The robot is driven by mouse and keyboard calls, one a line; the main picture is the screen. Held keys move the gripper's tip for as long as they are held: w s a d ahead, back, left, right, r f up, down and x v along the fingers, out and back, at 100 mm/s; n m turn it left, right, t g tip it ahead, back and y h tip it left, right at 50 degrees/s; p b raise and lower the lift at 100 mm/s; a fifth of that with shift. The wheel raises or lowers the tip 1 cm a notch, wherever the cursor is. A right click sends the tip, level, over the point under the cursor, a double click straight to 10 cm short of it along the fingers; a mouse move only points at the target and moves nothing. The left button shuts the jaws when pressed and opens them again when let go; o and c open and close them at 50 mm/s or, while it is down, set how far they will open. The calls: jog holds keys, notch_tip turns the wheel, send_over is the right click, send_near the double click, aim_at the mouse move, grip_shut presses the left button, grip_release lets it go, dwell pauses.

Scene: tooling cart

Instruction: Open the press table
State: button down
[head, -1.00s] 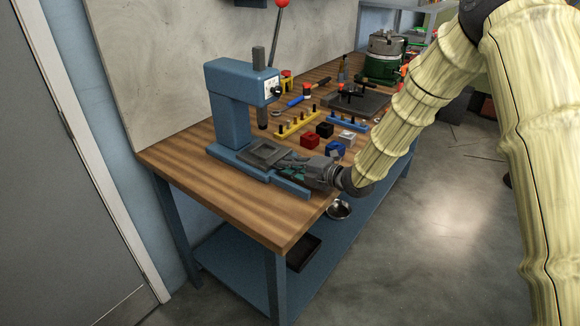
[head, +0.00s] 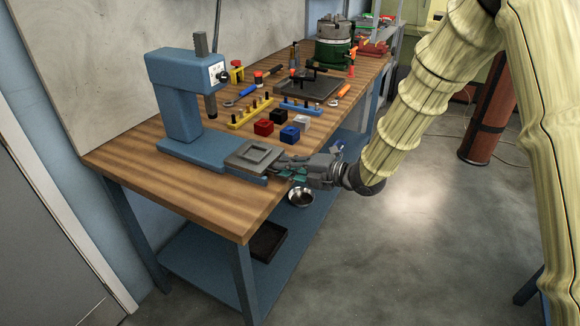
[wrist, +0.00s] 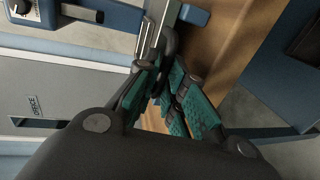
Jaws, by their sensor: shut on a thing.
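The blue press (head: 180,100) stands on the near end of the wooden bench. Its grey press table (head: 252,157), a flat plate with a raised square rim, sits on the blue base rail, out to the right of the ram (head: 210,105). My gripper (head: 284,169) is at the plate's right end, shut on its handle, which the fingers mostly hide in the head view. In the wrist view, the teal-padded fingers (wrist: 165,78) close around a dark looped handle (wrist: 171,42) at the end of the grey plate.
Red, blue, black and white blocks (head: 264,127) lie behind the press table, with yellow (head: 250,113) and blue peg racks beyond. A metal bowl (head: 300,197) and black tray (head: 267,242) are on the lower shelf. Open floor lies right of the bench.

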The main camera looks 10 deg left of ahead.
jog(key=shift+s+f, duration=0.1)
jog(key=shift+f, duration=0.05)
jog(key=c, duration=1.5)
grip_release()
jog(key=shift+c, duration=0.2)
jog(key=v, duration=1.2)
